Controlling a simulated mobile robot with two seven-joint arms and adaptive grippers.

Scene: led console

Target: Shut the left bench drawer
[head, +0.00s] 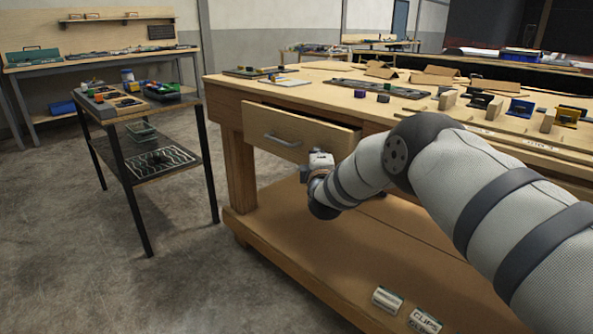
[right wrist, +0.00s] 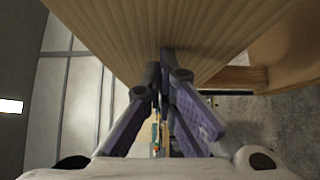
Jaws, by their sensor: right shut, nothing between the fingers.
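The left bench drawer (head: 312,144) stands pulled out of the wooden workbench, and its open top shows. Its front has a grey bar handle (head: 282,140). My right gripper (head: 320,163) is at the right part of the drawer front, to the right of the handle. In the right wrist view my right gripper (right wrist: 165,60) is shut and empty, its fingertips at the wooden drawer front (right wrist: 130,30). I cannot tell whether they touch it. In the head view the fingers are mostly hidden. My left gripper is not in view.
The workbench (head: 225,95) bears several small parts and holders on top, with a lower shelf (head: 300,235) below.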

